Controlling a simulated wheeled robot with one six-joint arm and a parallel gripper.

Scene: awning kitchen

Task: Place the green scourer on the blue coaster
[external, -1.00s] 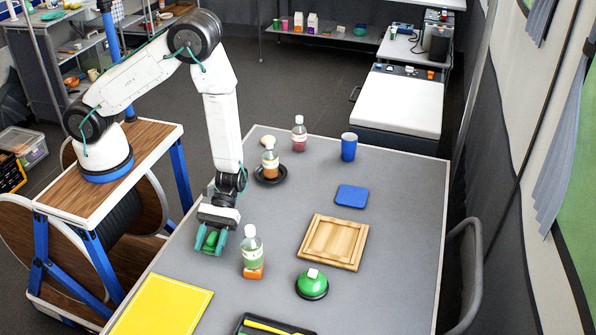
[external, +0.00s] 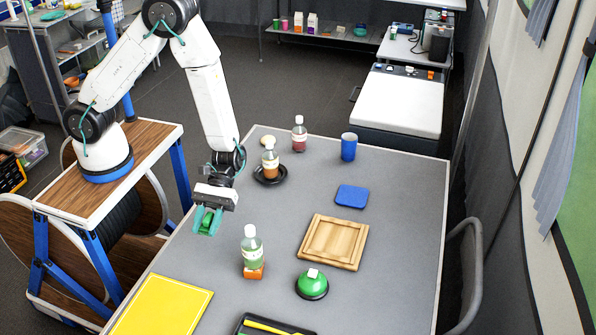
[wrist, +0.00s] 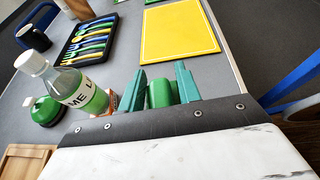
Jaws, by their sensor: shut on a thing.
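My gripper (external: 208,220) is shut on the green scourer (external: 207,219) and holds it above the left edge of the grey table. In the wrist view the green scourer (wrist: 162,94) sits between the two teal fingers, partly hidden by the gripper body. The blue coaster (external: 352,196) lies flat on the table, well to the right of my gripper, behind the wooden tray. Its top is bare.
A wooden tray (external: 316,258), green bell-like item (external: 312,283), blue cup (external: 349,147), and bottle on a black dish (external: 270,160) stand around. The table's middle is clear.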

